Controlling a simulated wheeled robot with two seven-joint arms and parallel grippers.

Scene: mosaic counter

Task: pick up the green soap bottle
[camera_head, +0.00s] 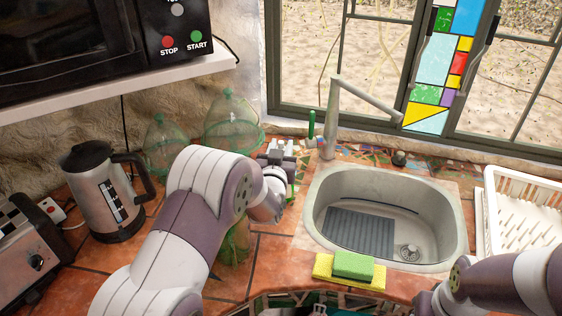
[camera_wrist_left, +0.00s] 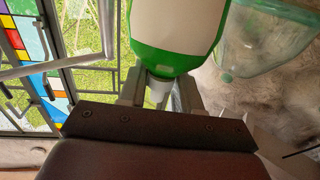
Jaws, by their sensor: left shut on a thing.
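The green soap bottle (camera_wrist_left: 178,38) shows large in the left wrist view, with a green body, a white label area and a pale neck or cap. My left gripper (camera_wrist_left: 158,92) is shut on that pale end, one finger on each side. In the head view my left gripper (camera_head: 282,152) is at the back of the counter, left of the sink. There the bottle is mostly hidden behind my wrist, and I cannot tell whether it touches the counter. My right gripper is not in view; only my right arm shows at lower right.
The sink (camera_head: 330,245) and tap (camera_head: 330,125) are right of my left gripper. Green glass jars (camera_head: 232,120) stand behind my arm, a kettle (camera_head: 100,195) and toaster (camera_head: 30,250) at left. Sponges (camera_head: 352,266) lie before the sink; a white dish rack (camera_head: 520,210) stands at right.

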